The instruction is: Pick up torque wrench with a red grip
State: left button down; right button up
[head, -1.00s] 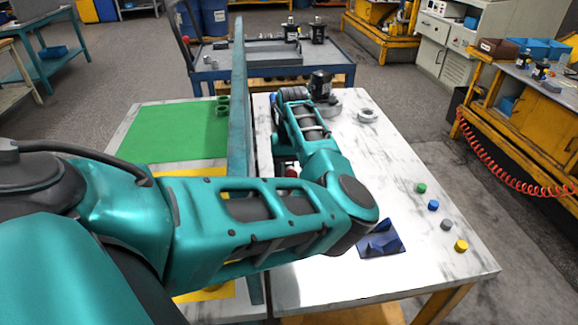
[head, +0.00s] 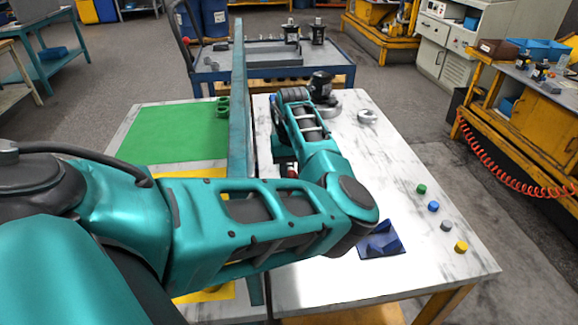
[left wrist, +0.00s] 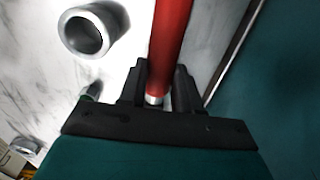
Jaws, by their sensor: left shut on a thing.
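The torque wrench's red grip (left wrist: 170,35) stands out in the left wrist view, running up from between my fingers to the top edge. My left gripper (left wrist: 160,88) is shut on it. A short silver part shows at the grip's near end, between the fingers. The rest of the wrench is out of view. In the head view my left arm covers most of this spot, and only a small red piece (head: 291,171) shows beside the wrist. My right gripper is not in view.
A teal upright divider (head: 238,110) stands close left of my wrist. A black-topped motor part (head: 321,86) and a grey ring (head: 367,117) are at the table's back. A blue holder (head: 381,241) and several coloured caps lie to the right. The table's right middle is clear.

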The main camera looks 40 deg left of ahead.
pick_arm(q)
notch_tip(320, 180, up, 20)
jog(key=p, duration=0.2)
dwell(0.4)
jog(key=c, duration=1.3)
grip_release()
grip_shut()
